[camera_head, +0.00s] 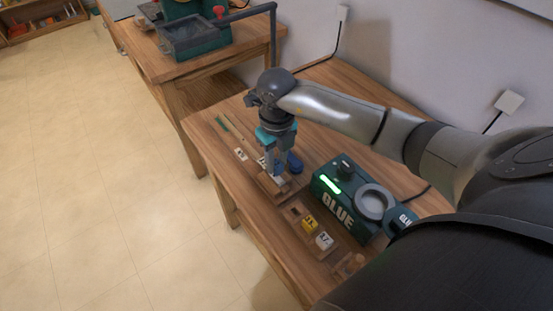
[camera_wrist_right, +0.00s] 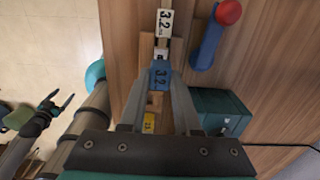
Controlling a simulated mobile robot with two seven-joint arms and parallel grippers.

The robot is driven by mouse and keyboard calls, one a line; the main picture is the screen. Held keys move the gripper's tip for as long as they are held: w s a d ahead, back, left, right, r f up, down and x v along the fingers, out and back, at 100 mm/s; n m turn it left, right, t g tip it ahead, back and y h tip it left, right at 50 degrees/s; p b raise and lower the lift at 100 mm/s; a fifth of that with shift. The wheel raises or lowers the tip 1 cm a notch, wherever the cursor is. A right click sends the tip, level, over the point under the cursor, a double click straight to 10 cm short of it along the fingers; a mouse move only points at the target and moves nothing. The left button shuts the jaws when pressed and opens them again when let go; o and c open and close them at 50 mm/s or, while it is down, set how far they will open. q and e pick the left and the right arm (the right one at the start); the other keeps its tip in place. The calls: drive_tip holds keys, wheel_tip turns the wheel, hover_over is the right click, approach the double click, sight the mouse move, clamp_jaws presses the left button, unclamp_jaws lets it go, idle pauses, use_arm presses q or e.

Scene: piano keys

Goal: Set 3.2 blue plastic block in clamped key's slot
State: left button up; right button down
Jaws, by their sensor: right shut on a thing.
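My right gripper (camera_head: 277,176) points down over the bench and is shut on the blue plastic block (camera_wrist_right: 160,75), marked 3.2. The right wrist view shows the block between both fingertips. A wooden key piece (camera_wrist_right: 149,52) lies under and around the block, with a white 3.2 label (camera_wrist_right: 165,22) just beyond it. The slot is mostly hidden by the block and fingers, so I cannot tell whether the block is in it. A blue clamp (camera_wrist_right: 207,46) with a red knob stands right of the key. A dark claw-like part, perhaps my left gripper (camera_wrist_right: 56,103), shows far left.
The green GLUE box (camera_head: 345,196) stands right of the gripper. In front of it, a wooden tray (camera_head: 299,221) holds a yellow block (camera_head: 310,223) and a white block (camera_head: 324,241). Key sticks (camera_head: 237,130) and a white label (camera_head: 241,154) lie at the bench's far left.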

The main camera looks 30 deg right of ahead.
drive_tip(key=shift+f+b, duration=0.75)
drive_tip(key=shift+f, duration=0.35)
idle(1.6)
drive_tip(key=c, duration=0.5)
unclamp_jaws()
drive_tip(key=shift+c, duration=0.2)
drive_tip(key=shift+o, duration=0.2)
drive_tip(key=o, duration=0.4)
drive_tip(key=shift+c, duration=0.2)
drive_tip(key=shift+r, duration=0.15)
drive_tip(key=shift+r+p, duration=2.9)
drive_tip(key=shift+r, duration=0.5)
drive_tip(key=shift+f, duration=0.1)
